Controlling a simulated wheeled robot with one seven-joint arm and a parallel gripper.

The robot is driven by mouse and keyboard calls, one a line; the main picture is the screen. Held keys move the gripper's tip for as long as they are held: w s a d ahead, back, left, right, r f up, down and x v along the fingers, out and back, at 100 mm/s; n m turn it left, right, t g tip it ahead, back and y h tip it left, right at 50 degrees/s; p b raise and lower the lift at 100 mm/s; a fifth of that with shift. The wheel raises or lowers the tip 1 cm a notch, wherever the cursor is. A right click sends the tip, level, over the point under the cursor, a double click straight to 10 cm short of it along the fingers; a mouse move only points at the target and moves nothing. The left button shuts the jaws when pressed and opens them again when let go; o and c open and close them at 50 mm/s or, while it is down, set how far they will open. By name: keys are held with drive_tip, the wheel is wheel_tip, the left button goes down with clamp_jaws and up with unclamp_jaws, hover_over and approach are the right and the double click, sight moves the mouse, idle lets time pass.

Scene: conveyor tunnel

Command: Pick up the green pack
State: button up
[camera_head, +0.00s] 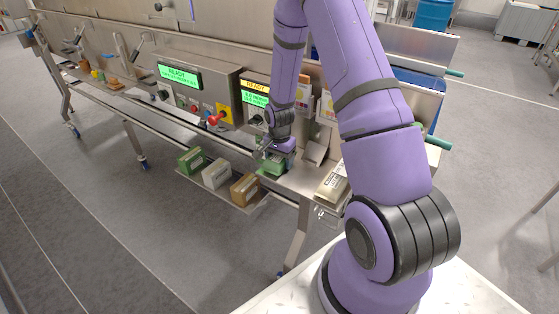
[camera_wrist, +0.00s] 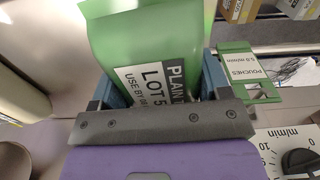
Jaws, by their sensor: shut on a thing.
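The green pack (camera_wrist: 140,40) stands between the jaws of my gripper (camera_wrist: 155,95) in the wrist view. It has a white and black label with "LOT" and "USE BY" printed on it. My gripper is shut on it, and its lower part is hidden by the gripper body. In the head view my gripper (camera_head: 275,153) is low over the steel ledge by the control panels, with green showing around it. The pack's shape is too small to make out there.
Green, white and brown boxes (camera_head: 190,159) stand in a row on a low shelf left of my gripper. A pale pack (camera_head: 332,187) lies on the ledge to its right. Control panels (camera_head: 200,95) rise behind. A green "POUCHES" holder (camera_wrist: 247,72) and a dial (camera_wrist: 298,160) are close by.

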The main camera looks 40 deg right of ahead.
drive_tip(key=shift+r, duration=0.1)
wheel_tip(320, 180, up, 10)
drive_tip(key=shift+f, duration=0.1)
idle(0.5)
